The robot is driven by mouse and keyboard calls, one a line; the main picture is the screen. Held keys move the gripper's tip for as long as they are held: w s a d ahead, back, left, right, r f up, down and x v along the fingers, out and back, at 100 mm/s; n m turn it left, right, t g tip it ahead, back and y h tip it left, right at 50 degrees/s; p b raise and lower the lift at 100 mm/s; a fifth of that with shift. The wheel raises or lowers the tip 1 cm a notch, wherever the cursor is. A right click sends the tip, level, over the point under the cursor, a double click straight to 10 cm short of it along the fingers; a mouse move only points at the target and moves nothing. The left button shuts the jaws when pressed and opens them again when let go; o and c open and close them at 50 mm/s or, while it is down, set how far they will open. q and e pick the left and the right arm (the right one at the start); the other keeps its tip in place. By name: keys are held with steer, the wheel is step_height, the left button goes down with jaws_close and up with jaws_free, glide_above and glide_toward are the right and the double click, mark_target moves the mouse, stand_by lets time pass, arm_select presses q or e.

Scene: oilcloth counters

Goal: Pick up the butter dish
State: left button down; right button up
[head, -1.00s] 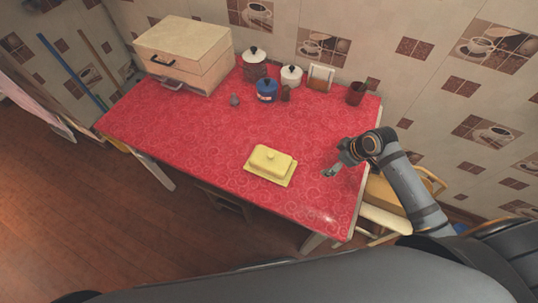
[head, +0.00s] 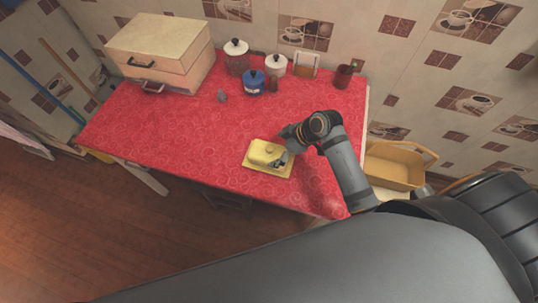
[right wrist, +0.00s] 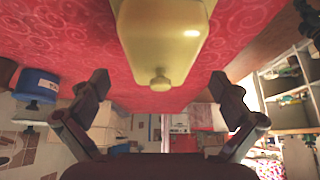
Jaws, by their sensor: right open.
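The yellow butter dish (head: 266,154), with its lid on its plate, sits on the red patterned oilcloth (head: 180,140) near the table's front edge. My right gripper (head: 281,158) is at the dish's right side and overlaps it in the head view. In the right wrist view the dish (right wrist: 163,40) and its small knob show large at the top centre. I cannot tell whether a finger touches the lid. My left gripper is out of view.
A wooden bread box (head: 160,50) stands at the back left. A blue pot (head: 253,83), white-lidded jars (head: 275,66), a napkin holder (head: 306,65) and a brown cup (head: 343,76) line the back. A yellow basket (head: 400,165) is beyond the right edge. The middle left is clear.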

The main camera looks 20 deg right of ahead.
mark_target(269, 153)
steer(key=x, duration=0.4)
steer(key=shift+w+a+f, duration=0.15)
steer(key=shift+a+f, duration=0.1)
steer(key=shift+d, duration=0.1)
steer(key=shift+c, duration=0.8)
steer(key=c, duration=1.5)
